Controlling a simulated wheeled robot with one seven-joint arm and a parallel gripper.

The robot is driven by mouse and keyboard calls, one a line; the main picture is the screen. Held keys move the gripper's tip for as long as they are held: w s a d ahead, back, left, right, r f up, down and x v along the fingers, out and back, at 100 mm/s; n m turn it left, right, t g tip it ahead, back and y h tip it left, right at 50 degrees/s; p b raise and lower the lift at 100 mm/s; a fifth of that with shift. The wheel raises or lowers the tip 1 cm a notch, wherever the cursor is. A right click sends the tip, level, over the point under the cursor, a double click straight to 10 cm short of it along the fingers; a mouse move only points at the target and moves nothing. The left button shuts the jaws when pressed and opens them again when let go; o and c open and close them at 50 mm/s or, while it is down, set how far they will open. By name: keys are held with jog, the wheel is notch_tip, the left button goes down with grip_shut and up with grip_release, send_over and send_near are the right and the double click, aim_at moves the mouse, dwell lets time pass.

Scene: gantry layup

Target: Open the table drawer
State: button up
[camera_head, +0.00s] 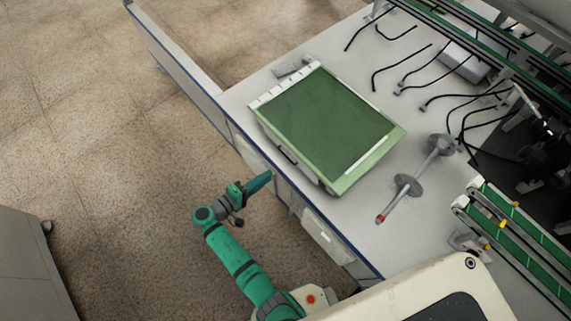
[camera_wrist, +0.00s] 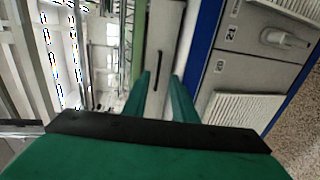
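My gripper (camera_head: 264,180) is just off the front side of the white table (camera_head: 235,97). In the wrist view its two green fingers (camera_wrist: 161,76) stand apart with nothing held. Past and between the fingertips is a slim black bar handle (camera_wrist: 158,71) on a pale grey front panel (camera_wrist: 160,35). The black handle (camera_head: 287,155) shows in the head view on the front of the green-topped box. Lower grey fronts in the table's blue frame carry labels and a pale handle (camera_wrist: 285,38). No drawer looks pulled out.
The green-topped box (camera_head: 325,122) lies on the table. A grey shaft with discs (camera_head: 407,186) lies to its right, and black cables (camera_head: 405,65) spread behind. Green conveyor strips (camera_head: 510,240) are at right.

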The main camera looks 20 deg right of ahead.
jog(key=x, duration=1)
jog(key=shift+d, duration=0.35)
grip_shut()
dwell(1.0)
